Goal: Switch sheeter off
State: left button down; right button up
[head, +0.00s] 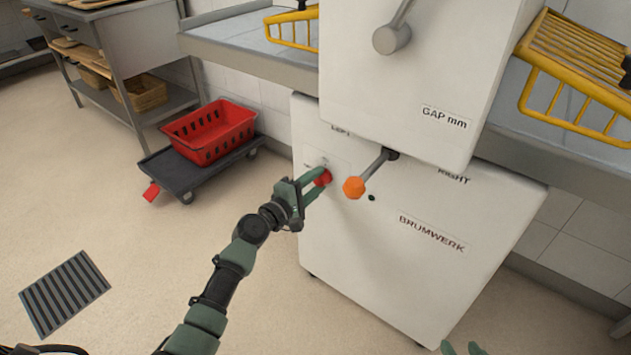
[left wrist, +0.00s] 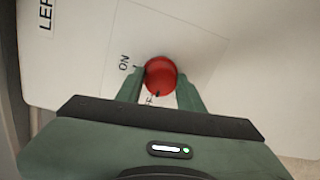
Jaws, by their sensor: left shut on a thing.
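The sheeter (head: 370,275) is a white machine with a red round switch knob (head: 323,178) on the left of its lower front. My left gripper (head: 318,182) is at the knob, with its fingers on either side of it. In the left wrist view the red knob (left wrist: 160,75) sits between the two green fingertips (left wrist: 160,88), shut on it. An "ON" label shows beside the knob; another label below is mostly hidden by the knob and fingers. My right gripper (head: 462,349) shows only as a small green part at the bottom edge of the head view.
A lever with an orange knob (head: 354,187) sticks out just right of the switch. Yellow wire guards (head: 575,65) stand at the sheeter's sides. A red crate (head: 210,132) rests on a dark dolly (head: 180,172) to the left. A floor grate (head: 65,293) lies at lower left; the floor between is clear.

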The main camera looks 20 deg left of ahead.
pick_arm(q)
jog(key=shift+w+r, duration=0.1)
jog(key=shift+r, duration=0.2)
jog(key=c, duration=0.9)
grip_release()
jog(key=shift+c, duration=0.2)
jog(key=shift+o, duration=0.2)
jog(key=shift+w+f, duration=0.1)
jog(key=shift+f, duration=0.1)
pick_arm(e)
jog(key=shift+f, duration=0.1)
pick_arm(q)
jog(key=shift+s+a, duration=0.1)
jog(key=shift+s, duration=0.25)
jog(key=p+v, duration=0.1)
jog(key=v, duration=0.6)
pick_arm(e)
jog(key=s+d+f+g+h, duration=0.1)
jog(key=s+d+f+g, duration=0.1)
jog(key=s, duration=0.3)
jog(key=shift+s+f+g, duration=0.3)
jog(key=shift+f+g, duration=0.25)
jog(key=shift+g, duration=0.15)
